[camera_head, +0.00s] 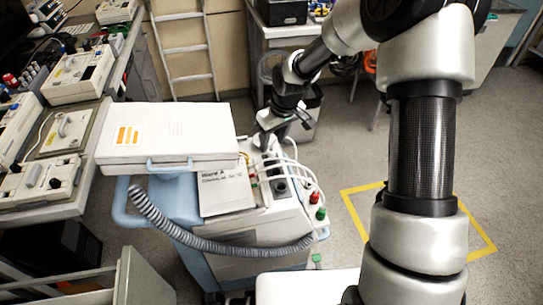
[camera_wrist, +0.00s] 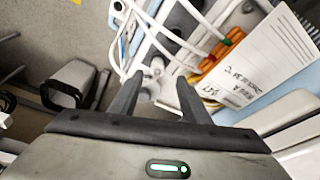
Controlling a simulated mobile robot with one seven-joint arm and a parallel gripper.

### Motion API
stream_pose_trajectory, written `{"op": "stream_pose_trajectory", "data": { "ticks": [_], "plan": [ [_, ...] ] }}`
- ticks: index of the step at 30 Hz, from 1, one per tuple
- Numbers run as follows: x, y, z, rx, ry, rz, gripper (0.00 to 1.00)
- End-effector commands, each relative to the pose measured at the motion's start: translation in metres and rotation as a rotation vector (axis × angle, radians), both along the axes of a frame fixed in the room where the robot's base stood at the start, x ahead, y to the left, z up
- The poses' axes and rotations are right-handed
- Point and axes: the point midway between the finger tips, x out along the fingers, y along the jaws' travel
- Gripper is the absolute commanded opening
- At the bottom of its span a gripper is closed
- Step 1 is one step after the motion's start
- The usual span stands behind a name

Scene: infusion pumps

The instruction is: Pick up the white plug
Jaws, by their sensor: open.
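My gripper (camera_wrist: 158,88) is open, its two dark fingers spread in the wrist view. A small white fitting that looks like the white plug (camera_wrist: 153,70) shows between and just beyond the fingertips, among white tubes. I cannot tell whether either finger touches it. In the head view my gripper (camera_head: 281,128) hangs over the back right of the blue and white cart (camera_head: 262,225), above its white cables. The gripper and cables hide the plug area there, so I cannot make the plug out.
A large white case (camera_head: 165,132) and a handwritten card (camera_head: 224,188) lie on the cart. A grey corrugated hose (camera_head: 210,243) curves along its front. Red and green connectors (camera_head: 317,204) stand at its right. Open floor with a yellow outline (camera_head: 475,235) lies right.

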Motion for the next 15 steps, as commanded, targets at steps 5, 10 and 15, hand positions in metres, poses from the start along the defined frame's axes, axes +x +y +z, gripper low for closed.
{"op": "stream_pose_trajectory", "data": {
  "ticks": [5,10,15],
  "plan": [
    [0.003,0.001,-0.011,-0.001,-0.001,0.000,0.43],
    [0.010,0.002,-0.037,0.000,0.002,-0.001,0.43],
    [0.015,0.005,-0.053,0.000,0.000,0.001,0.43]
  ]
}}
